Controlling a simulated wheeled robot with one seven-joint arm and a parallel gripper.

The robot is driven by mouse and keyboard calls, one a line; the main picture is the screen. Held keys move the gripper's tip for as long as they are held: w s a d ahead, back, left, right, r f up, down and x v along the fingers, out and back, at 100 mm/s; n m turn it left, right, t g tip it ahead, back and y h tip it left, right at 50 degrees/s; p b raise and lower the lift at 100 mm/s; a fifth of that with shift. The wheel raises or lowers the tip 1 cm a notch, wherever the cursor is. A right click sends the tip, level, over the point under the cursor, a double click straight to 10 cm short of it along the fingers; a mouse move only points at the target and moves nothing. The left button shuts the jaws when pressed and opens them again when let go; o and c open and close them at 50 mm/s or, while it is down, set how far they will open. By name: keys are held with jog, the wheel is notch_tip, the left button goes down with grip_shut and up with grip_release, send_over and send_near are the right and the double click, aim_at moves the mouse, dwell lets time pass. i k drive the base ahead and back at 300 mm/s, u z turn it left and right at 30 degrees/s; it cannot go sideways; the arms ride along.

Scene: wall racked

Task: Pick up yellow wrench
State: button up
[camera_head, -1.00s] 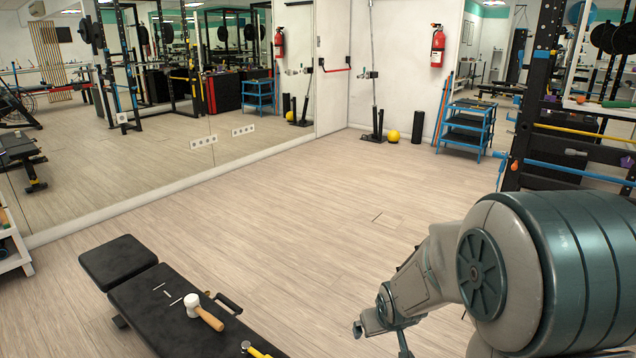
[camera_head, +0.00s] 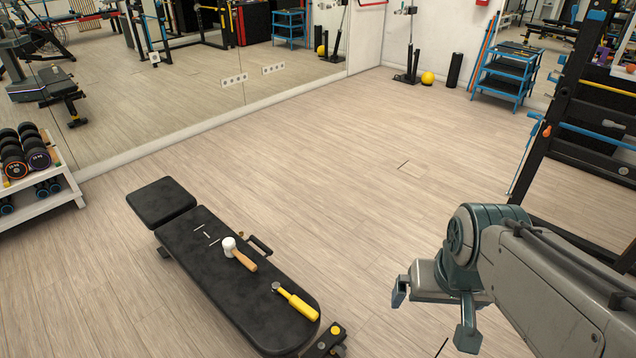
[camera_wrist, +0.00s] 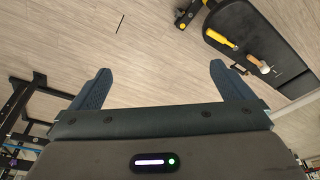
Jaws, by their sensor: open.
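A yellow-handled tool (camera_head: 297,302) with a grey metal head lies on the front end of the black padded bench (camera_head: 186,245). From its look I cannot be sure that it is a wrench. It also shows in the wrist view (camera_wrist: 220,38), at the upper right on the bench (camera_wrist: 236,16). My gripper (camera_wrist: 156,82) is open and empty in the wrist view, its two fingers wide apart over bare floor.
A mallet (camera_head: 242,256) with a white head and wooden handle lies beside the yellow tool on the bench. A black handle sticks out at the bench's side. A dark rack (camera_head: 560,110) stands at the right, a dumbbell shelf (camera_head: 62,190) at the left. The middle floor is clear.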

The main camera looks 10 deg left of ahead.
aim_at(303, 307)
jog(key=z, duration=0.05)
jog(key=k, duration=0.55)
jog(key=z, duration=0.5)
jog(key=i, duration=0.75)
jog(key=u, duration=0.4)
jog(key=i, duration=0.9)
jog(key=u, duration=0.85)
